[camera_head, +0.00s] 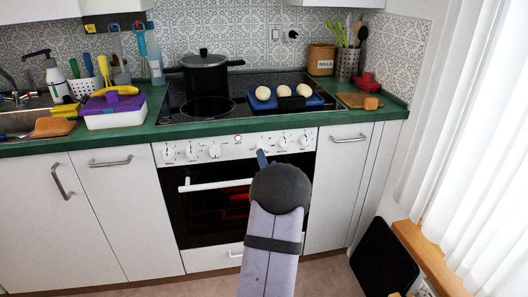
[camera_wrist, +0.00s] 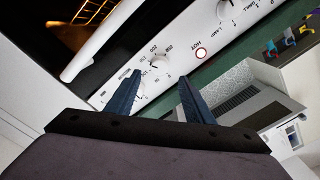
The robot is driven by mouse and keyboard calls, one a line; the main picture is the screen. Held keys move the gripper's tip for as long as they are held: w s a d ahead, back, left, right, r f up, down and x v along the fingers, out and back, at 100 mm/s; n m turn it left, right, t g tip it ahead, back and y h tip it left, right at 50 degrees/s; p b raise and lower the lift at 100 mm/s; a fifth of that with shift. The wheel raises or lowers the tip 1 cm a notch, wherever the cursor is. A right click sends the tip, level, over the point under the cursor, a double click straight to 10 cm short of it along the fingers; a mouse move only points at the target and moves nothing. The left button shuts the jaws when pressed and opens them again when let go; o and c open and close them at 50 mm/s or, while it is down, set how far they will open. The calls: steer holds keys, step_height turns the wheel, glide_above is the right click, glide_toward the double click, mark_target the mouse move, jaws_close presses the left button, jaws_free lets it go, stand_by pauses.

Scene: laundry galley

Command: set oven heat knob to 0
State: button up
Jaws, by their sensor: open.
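In the wrist view a white knob (camera_wrist: 156,66) sits on the white oven panel, with a number scale around it that includes 200 and 250. I cannot clearly read where its pointer stands. My gripper (camera_wrist: 157,92) is open, with its two dark blue fingers spread on the near side of this knob. No contact shows. In the head view my gripper (camera_head: 263,158) is at the oven's control panel (camera_head: 248,148), right of the red indicator light (camera_head: 238,140), and hides part of the panel. The indicator also shows beside HOT lettering in the wrist view (camera_wrist: 201,52).
Other knobs stand left (camera_head: 191,152) and right (camera_head: 283,142) of my gripper. The white oven door handle (camera_head: 215,185) juts out below. The green counter edge (camera_head: 130,133) and the hob with a black pot (camera_head: 205,74) and a blue tray (camera_head: 291,105) are above.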

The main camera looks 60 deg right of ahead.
mark_target(263, 147)
steer(key=x, duration=0.7)
stand_by(0.4)
steer(key=shift+w+d, duration=0.15)
steer(key=shift+f, duration=0.1)
steer(key=c, duration=1)
